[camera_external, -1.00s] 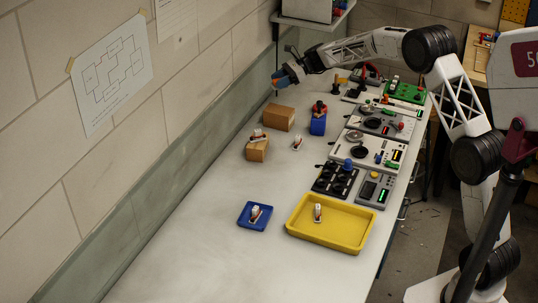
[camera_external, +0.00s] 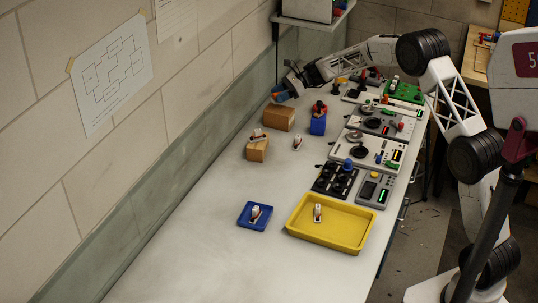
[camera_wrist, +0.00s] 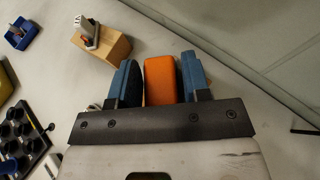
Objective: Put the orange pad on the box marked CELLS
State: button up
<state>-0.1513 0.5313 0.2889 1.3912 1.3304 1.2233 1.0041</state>
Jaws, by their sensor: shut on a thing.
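My gripper (camera_external: 281,94) is shut on the orange pad (camera_wrist: 160,80), which sits between its blue fingers in the wrist view. In the external view only a little of the pad (camera_external: 276,95) shows. The gripper hangs above the far end of the bench, just behind a larger cardboard box (camera_external: 279,118). A smaller cardboard box (camera_external: 257,152) stands nearer, with a small white and red-brown thing on top; it also shows in the wrist view (camera_wrist: 113,48). I cannot read a CELLS mark on either box.
A blue block (camera_external: 318,126) with a red thing on it stands right of the boxes. A small white thing (camera_external: 297,143) lies on the bench. A blue tray (camera_external: 243,221) and a yellow tray (camera_external: 345,243) stand nearer. Instrument panels line the right edge; the wall is left.

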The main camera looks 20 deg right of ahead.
jog(key=shift+f, duration=1.85)
jog(key=shift+f, duration=0.2)
jog(key=o, duration=0.9)
jog(key=shift+r, duration=0.25)
jog(key=v, duration=1.2)
jog(key=shift+f, duration=0.1)
